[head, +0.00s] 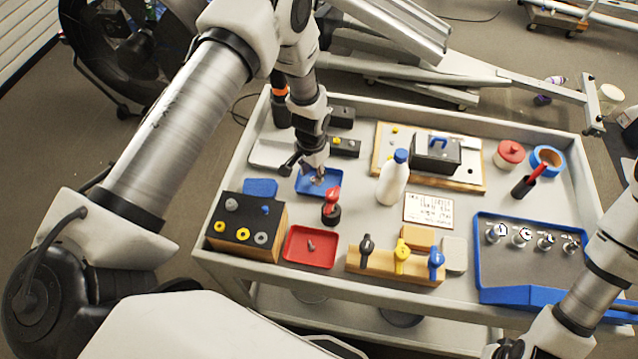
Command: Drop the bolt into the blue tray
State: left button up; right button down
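The small blue tray (332,188) lies toward the left of the cart top. My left gripper (317,176) points down over it, with its fingertips at or just above the tray's floor. The fingers are small and partly hidden by the wrist, so I cannot tell whether they are open or shut. A small grey shape shows at the fingertips; I cannot tell whether it is a bolt or part of the fingers. A grey bolt (311,245) lies in the red tray (297,258), nearer the front edge. My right arm is at the lower right, its fingers out of frame.
A black-topped wooden block (247,221) with knobs and rings stands left of the red tray. A red-topped small item (331,205) stands close to the blue tray's front. A white bottle (393,178) stands to its right. A large blue-rimmed tray (480,257) is at right.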

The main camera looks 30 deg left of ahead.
pick_arm(q)
jog(key=shift+w+a+f, duration=0.1)
jog(key=shift+w, duration=0.05)
notch_tip(320, 180, up, 12)
dwell(0.5)
dwell(0.3)
